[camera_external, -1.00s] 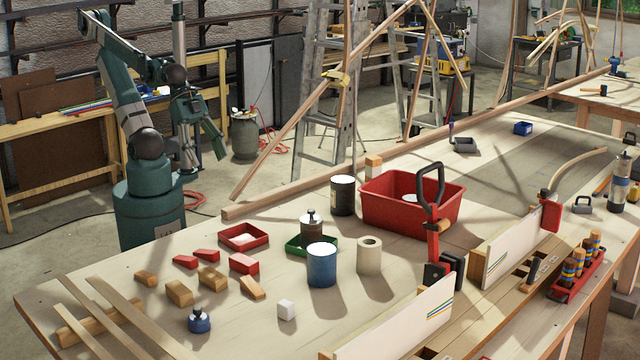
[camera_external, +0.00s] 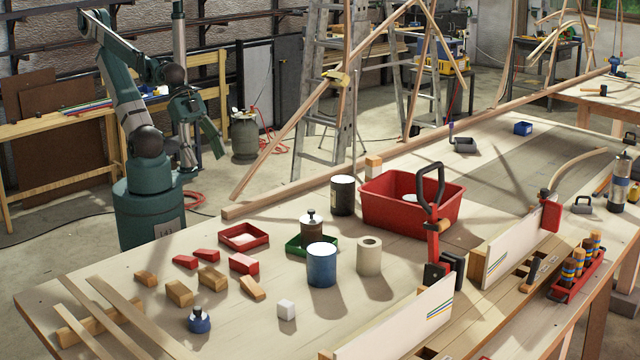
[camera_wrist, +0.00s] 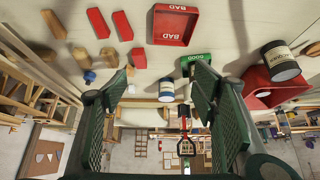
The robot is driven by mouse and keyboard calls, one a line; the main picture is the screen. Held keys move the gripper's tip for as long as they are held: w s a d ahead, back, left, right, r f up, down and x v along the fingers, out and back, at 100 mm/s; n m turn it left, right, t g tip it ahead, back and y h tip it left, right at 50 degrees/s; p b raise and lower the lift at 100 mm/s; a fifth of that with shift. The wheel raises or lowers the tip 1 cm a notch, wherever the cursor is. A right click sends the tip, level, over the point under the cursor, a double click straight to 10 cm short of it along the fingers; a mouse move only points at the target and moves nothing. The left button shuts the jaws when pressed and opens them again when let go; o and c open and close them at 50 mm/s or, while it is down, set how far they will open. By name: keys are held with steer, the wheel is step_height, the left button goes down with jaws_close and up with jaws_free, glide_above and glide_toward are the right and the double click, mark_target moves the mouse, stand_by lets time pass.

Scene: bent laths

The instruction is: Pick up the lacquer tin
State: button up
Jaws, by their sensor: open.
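A dark tin with a pale lid (camera_external: 343,195) stands upright on the bench beside the red tub; in the wrist view a dark tin with a white label (camera_wrist: 281,60) is at the right, and its lettering looks like part of "lacquer". A blue tin with a white top (camera_external: 321,264) stands nearer the front of the bench. My gripper (camera_external: 205,130) is raised beyond the bench's far left edge, well away from the tins. In the wrist view its two green fingers (camera_wrist: 160,76) are spread wide with nothing between them.
The red tub (camera_external: 385,212) is right of the dark tin. A green tray (camera_external: 296,246) with a brown jar (camera_external: 311,228), a beige cylinder (camera_external: 369,256), a red tray (camera_external: 243,238) and several small blocks crowd the left half. A long lath (camera_external: 290,195) runs along the far edge.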

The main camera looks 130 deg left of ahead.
steer(key=o, duration=0.4)
stand_by(0.3)
steer(key=n+y+p, duration=0.1)
steer(key=n+p, duration=0.1)
steer(key=p, duration=0.3)
glide_above(338, 177)
steer(key=d, duration=1.2)
step_height(338, 177, down, 7)
steer(key=shift+g, duration=0.4)
steer(key=a+f, duration=0.1)
steer(key=a, duration=0.2)
steer(key=s+a+f+p, duration=0.1)
steer(key=a+f, duration=0.1)
steer(key=a, duration=0.2)
steer(key=s+a+f, duration=0.1)
steer(key=a+f, duration=0.1)
steer(key=a, duration=0.2)
steer(key=shift+a+f+p, duration=0.25)
steer(key=shift+p, duration=0.05)
